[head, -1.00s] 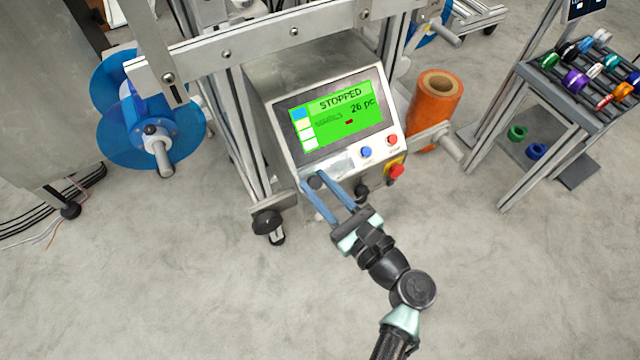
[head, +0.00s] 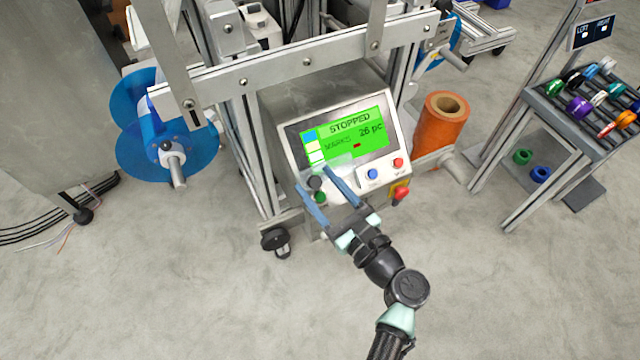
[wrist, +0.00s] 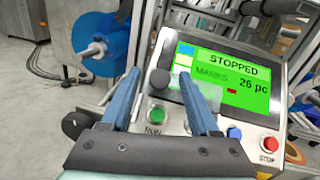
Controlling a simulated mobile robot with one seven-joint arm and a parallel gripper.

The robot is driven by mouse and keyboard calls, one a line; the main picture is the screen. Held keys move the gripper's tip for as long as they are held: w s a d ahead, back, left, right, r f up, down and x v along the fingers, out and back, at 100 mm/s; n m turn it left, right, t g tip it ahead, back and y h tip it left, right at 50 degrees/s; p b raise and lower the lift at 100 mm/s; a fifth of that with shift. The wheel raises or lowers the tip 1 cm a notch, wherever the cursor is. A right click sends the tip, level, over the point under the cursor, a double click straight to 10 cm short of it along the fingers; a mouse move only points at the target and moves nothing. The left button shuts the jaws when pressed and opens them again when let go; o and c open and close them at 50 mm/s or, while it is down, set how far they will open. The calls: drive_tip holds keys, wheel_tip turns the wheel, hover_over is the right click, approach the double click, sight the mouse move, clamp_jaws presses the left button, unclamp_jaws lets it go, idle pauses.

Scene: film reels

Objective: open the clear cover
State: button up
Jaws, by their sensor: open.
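The clear cover (head: 338,166) is a faint see-through plate at the lower left of the machine's control panel, by the lower edge of the green screen. In the wrist view the clear cover (wrist: 208,98) shows hazily behind and right of my right finger; its exact tilt is hard to tell. A dark round knob (wrist: 160,82) stands between my fingers, above the green RUN button (wrist: 156,114). I cannot tell whether the knob belongs to the cover. My gripper (head: 315,180) is open, with its blue fingers on either side of the knob. Contact cannot be made out.
The screen (head: 345,135) reads STOPPED, 26 pc. A blue button (head: 372,174), a red button (head: 398,163) and a red emergency knob (head: 401,194) sit to the right. An orange roll (head: 441,130) stands beyond. Metal frame bars pass above the panel.

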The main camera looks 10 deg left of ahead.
drive_tip(key=p+v, duration=0.3)
drive_tip(key=v, duration=1)
